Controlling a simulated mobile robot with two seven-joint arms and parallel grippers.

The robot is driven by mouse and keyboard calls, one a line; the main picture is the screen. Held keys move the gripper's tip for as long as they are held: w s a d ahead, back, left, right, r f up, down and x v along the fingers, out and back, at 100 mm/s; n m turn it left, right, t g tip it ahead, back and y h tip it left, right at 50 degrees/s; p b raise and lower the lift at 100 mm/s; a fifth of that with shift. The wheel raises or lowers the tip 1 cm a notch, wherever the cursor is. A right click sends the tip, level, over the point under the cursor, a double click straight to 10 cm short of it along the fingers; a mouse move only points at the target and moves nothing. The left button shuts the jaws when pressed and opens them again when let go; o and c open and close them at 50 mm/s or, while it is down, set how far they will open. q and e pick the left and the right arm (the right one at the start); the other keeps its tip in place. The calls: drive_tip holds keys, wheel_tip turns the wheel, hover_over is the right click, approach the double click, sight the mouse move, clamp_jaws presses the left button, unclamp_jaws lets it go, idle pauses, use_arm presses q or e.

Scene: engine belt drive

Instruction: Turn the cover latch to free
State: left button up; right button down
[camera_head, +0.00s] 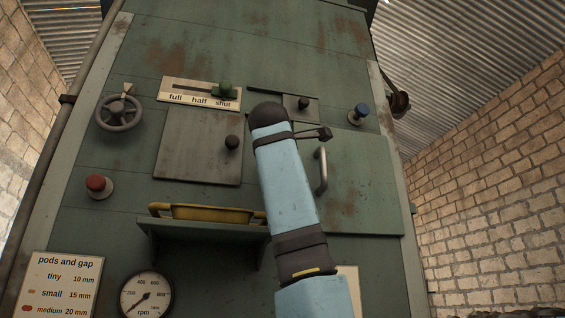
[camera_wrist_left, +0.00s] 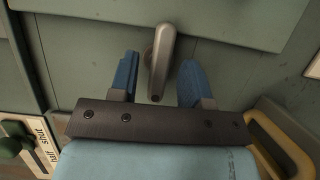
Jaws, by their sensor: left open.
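The cover latch (camera_wrist_left: 160,62) is a short grey metal lever in the left wrist view, lying lengthwise up the picture near the edge of a green panel. My left gripper (camera_wrist_left: 157,82) is open, with one blue finger on each side of the latch. Gaps show between the latch and both fingers, and I see no contact. In the head view my blue left arm hides the latch and the gripper. The green cover (camera_head: 360,185), with a pale vertical handle (camera_head: 321,170), is closed to the right of my arm. My right gripper is not in view.
A yellow-rimmed tray (camera_head: 205,213) sits on a shelf left of my arm. A handwheel (camera_head: 119,112) and red button (camera_head: 97,186) are far left.

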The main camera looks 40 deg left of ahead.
use_arm(q)
drive_tip(key=shift+w+a, duration=0.1)
drive_tip(key=shift+c, duration=0.2)
clamp_jaws()
